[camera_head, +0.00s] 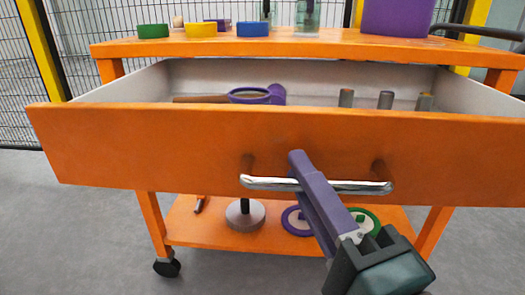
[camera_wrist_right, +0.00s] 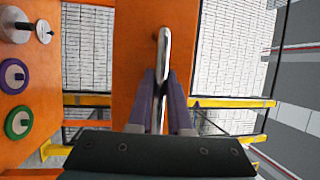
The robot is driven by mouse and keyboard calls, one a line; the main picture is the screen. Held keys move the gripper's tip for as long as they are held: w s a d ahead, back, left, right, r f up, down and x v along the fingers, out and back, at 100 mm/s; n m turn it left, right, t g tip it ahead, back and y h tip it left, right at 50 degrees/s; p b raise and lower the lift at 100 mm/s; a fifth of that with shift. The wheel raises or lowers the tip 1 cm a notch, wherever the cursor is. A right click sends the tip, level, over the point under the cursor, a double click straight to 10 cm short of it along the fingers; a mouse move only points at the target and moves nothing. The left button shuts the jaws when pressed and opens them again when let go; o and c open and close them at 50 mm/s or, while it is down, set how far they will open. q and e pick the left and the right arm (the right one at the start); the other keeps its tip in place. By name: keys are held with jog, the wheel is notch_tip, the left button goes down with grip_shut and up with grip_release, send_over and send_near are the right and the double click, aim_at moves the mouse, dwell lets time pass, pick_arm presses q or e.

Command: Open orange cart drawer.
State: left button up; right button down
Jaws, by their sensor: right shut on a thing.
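The orange cart's drawer (camera_head: 140,150) stands pulled open in the head view, with its pale inside showing. Its silver bar handle (camera_head: 262,183) runs across the orange front. In the right wrist view the handle (camera_wrist_right: 163,60) passes between the two purple fingers of the right gripper (camera_wrist_right: 163,85). Inside the drawer lie a purple ring-shaped object (camera_head: 250,95) and several grey upright pegs (camera_head: 386,100). My left gripper is not in view.
The cart top (camera_head: 300,47) carries green, yellow and blue round dishes, glass bottles and a purple bin (camera_head: 398,15). The lower shelf (camera_head: 190,230) holds a grey-based stand and purple and green discs. A mesh fence (camera_head: 85,50) stands behind. Grey floor is clear at left.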

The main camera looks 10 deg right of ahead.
jog(key=c, duration=0.8)
grip_release()
jog(key=shift+c, duration=0.2)
jog(key=v, duration=1)
jog(key=shift+p, duration=0.45)
